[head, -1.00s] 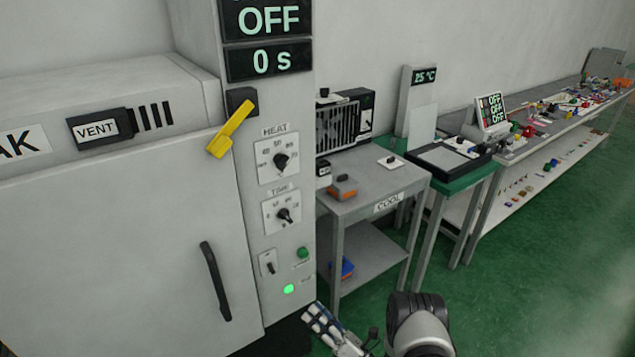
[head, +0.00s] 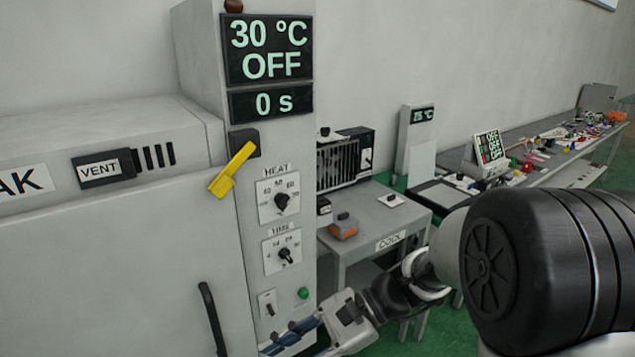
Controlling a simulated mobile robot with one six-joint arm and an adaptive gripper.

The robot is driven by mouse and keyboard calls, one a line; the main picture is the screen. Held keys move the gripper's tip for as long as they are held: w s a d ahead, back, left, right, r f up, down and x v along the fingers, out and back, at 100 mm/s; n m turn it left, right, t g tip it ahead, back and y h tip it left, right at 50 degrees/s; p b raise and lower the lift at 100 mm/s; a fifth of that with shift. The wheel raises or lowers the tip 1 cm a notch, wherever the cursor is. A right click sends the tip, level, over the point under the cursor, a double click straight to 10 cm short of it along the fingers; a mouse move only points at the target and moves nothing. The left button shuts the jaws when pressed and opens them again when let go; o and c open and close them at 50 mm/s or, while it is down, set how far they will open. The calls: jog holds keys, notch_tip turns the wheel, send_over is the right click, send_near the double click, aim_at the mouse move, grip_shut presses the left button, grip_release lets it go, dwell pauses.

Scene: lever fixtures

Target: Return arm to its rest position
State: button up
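My gripper (head: 280,342) is at the bottom of the head view, in front of the lower part of the oven's control panel. Its blue-grey fingers point left and down toward the oven door, and their ends are too small and cut off to show whether they are open or shut. No held object shows. My arm runs from the gripper to the right, with a large black joint close to the camera. The oven (head: 110,240) has a yellow lever (head: 232,170), slanted with its lower end to the left.
The oven display (head: 266,48) reads 30 °C, OFF and 0 s. A dark door handle (head: 212,318) is left of my gripper. A grey cart (head: 405,212) marked COOL carries an orange-grey block (head: 344,226). A long bench (head: 560,155) with small parts runs behind at right.

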jog(key=s+d+r+n+t+h, duration=0.2)
jog(key=s+d+n+t+h, duration=0.2)
jog(key=d, duration=0.5)
jog(key=s+d+r+n+t+h, duration=0.3)
jog(key=s+d+n+t+h, duration=0.1)
jog(key=s+d+n+h, duration=0.3)
jog(key=s+d+h, duration=0.1)
jog(key=s+d, duration=0.1)
jog(key=d, duration=0.1)
jog(key=shift+d+n, duration=0.15)
jog(key=shift+n, duration=0.15)
